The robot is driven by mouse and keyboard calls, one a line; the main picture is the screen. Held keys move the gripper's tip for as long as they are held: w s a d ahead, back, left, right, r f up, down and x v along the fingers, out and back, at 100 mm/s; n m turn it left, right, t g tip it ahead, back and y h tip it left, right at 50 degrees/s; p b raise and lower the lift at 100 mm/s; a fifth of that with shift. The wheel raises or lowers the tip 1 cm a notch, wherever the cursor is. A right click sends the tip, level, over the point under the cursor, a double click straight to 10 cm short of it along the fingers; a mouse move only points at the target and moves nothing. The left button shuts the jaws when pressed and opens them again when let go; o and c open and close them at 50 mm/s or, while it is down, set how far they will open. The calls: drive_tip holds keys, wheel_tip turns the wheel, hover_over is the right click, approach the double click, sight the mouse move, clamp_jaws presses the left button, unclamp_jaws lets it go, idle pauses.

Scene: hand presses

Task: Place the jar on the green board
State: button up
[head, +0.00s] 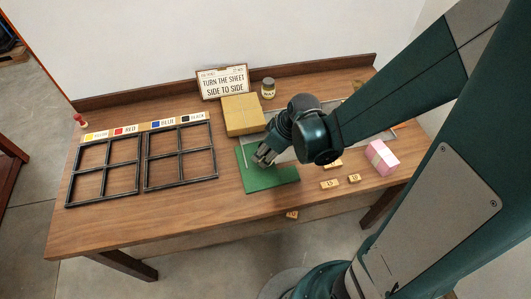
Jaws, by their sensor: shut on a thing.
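The green board (272,181) lies on the wooden table, L-shaped as seen, partly covered by my arm. My gripper (263,158) is over the board's left middle, pointing down. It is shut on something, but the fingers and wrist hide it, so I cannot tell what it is. I cannot tell whether the held thing touches the board. A small jar (268,88) with a dark lid and a pale label stands at the back of the table, right of the sign, apart from my gripper.
A tan block (242,114) stands just behind the board. Two black divided frames (181,185) lie left. A sign (222,83) stands at the back. A pink block (381,157) and small wooden blocks (330,184) are right. The board's front right is clear.

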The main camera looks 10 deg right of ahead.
drive_tip(key=shift+f, duration=0.3)
drive_tip(key=o, duration=1)
drive_tip(key=shift+r, duration=0.25)
drive_tip(key=shift+p+v, duration=1.6)
drive_tip(key=shift+v, duration=4.3)
drive_tip(key=shift+r, duration=0.1)
